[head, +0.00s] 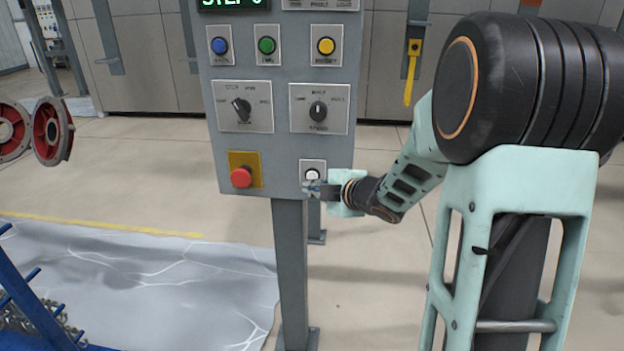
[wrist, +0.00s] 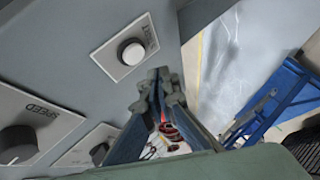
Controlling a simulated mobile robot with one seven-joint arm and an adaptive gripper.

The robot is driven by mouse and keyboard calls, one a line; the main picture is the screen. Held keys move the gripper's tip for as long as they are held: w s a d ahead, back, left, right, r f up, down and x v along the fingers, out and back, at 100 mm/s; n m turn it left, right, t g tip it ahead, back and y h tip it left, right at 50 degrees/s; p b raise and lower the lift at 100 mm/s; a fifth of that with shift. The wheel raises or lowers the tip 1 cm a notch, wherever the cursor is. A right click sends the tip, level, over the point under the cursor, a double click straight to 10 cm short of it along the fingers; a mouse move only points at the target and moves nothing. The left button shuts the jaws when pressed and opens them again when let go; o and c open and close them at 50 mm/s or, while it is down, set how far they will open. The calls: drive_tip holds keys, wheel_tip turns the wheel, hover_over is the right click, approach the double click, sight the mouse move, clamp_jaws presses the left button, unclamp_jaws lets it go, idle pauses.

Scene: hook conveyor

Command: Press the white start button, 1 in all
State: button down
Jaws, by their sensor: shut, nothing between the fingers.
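The white start button (head: 312,175) sits on a pale plate at the lower right of the grey control panel (head: 275,140). In the wrist view, the button (wrist: 131,52) is round and white in a dark ring, with a partly readable label beside it. My gripper (head: 312,187) is shut and empty. In the head view its tips overlap the lower part of the button's plate. In the wrist view the fingertips (wrist: 158,88) lie below and right of the button, with a visible gap between them in the picture. I cannot tell whether they touch the panel.
A red mushroom button (head: 241,177) on a yellow plate is at the panel's lower left. Two knobs (head: 241,108) (head: 318,111) and blue, green and yellow buttons (head: 326,46) are above. A post (head: 291,260) carries the panel. Blue racking (head: 35,305) stands at lower left.

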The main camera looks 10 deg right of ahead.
drive_tip(key=s, duration=0.1)
drive_tip(key=s+a, duration=0.1)
drive_tip(key=s, duration=0.1)
drive_tip(key=shift+d, duration=0.1)
idle(0.6)
